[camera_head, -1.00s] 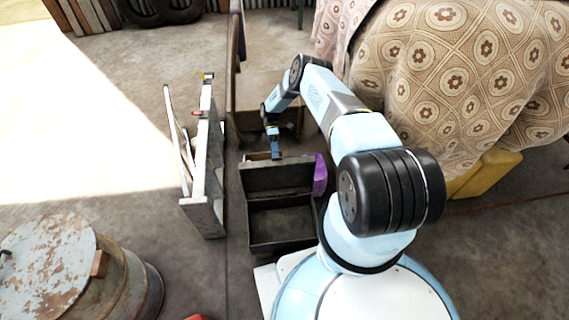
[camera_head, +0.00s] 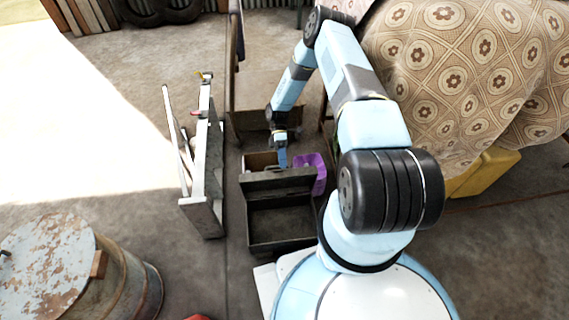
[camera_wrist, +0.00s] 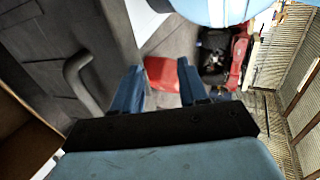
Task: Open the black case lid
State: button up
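The black case (camera_head: 280,231) stands on the floor in front of my base, and its open inside shows. Its lid (camera_head: 277,181) is raised along the far side, roughly upright. My gripper (camera_head: 284,165) points down just behind the lid's top edge; whether it touches the lid I cannot tell. In the wrist view my gripper (camera_wrist: 158,80) has its two blue fingers apart with nothing held between them. A dark panel with a grey handle (camera_wrist: 78,84), apparently the lid's outer face, lies to the left of the fingers.
A purple bin (camera_head: 311,172) and a cardboard box (camera_head: 258,160) stand close behind the case. A grey metal frame (camera_head: 207,175) is to the left, a rusty drum (camera_head: 120,283) nearer. A cloth-covered bulk (camera_head: 450,80) and a yellow object (camera_head: 485,172) are right.

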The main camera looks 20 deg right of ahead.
jog(key=shift+s+d+r, duration=0.1)
jog(key=shift+s+r, duration=0.15)
jog(key=shift+s, duration=0.3)
jog(key=shift+s+r, duration=0.2)
jog(key=shift+s, duration=0.3)
jog(key=shift+c, duration=0.2)
